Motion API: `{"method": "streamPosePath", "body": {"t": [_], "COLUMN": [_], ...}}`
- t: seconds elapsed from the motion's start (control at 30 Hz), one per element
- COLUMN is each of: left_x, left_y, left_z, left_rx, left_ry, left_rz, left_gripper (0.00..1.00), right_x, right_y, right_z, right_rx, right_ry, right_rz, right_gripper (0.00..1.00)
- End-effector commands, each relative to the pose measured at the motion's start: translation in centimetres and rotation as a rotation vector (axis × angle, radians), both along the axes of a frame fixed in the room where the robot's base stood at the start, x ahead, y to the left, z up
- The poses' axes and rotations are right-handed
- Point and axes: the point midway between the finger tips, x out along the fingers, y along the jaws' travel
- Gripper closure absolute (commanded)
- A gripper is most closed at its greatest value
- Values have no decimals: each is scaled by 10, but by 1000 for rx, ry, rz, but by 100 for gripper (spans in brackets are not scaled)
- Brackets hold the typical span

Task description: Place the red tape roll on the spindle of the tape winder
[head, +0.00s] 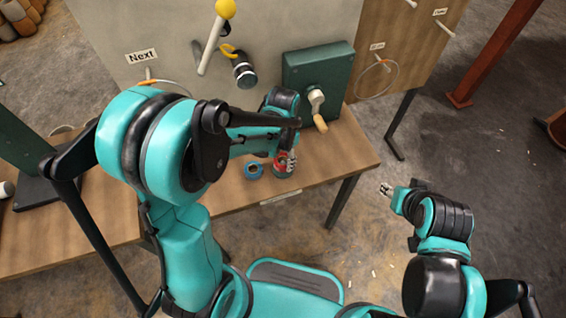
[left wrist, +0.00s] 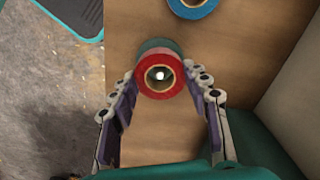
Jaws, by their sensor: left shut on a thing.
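The red tape roll (left wrist: 160,93) is between the fingertips of my left gripper (left wrist: 160,78), which is shut on it. It also shows in the head view (head: 281,160), low over the table's front part. A green round thing (left wrist: 152,46) shows just behind the roll in the left wrist view. A pale spot shows inside the roll's hole; I cannot tell whether it is a spindle tip. A dark green box with a crank (head: 318,75), perhaps the tape winder, stands at the table's back. My right gripper (head: 387,190) is off the table's right side, too small to read.
A blue tape roll (head: 254,170) lies left of the red one on the wooden table (head: 225,193). A black cylinder (head: 244,70) hangs there. The table's right front corner is clear.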

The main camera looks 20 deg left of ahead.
Motion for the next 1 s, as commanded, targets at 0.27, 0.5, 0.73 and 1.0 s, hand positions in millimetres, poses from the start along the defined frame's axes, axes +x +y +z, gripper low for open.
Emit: {"method": "streamPosePath", "body": {"t": [0.27,0.5,0.73,1.0], "left_x": [0,0,0,0], "left_y": [0,0,0,0], "left_z": [-23,-27,-26,-20], "left_rx": [0,0,0,0], "left_ry": [0,0,0,0], "left_rz": [0,0,1,1], "left_gripper": [82,82,32,32], "right_x": [0,0,0,0], "right_y": [0,0,0,0], "right_z": [-12,-16,-14,-9], "right_rx": [0,0,0,0], "right_ry": [0,0,0,0], "right_rz": [0,0,0,0], "right_gripper": [60,60,60,60]}}
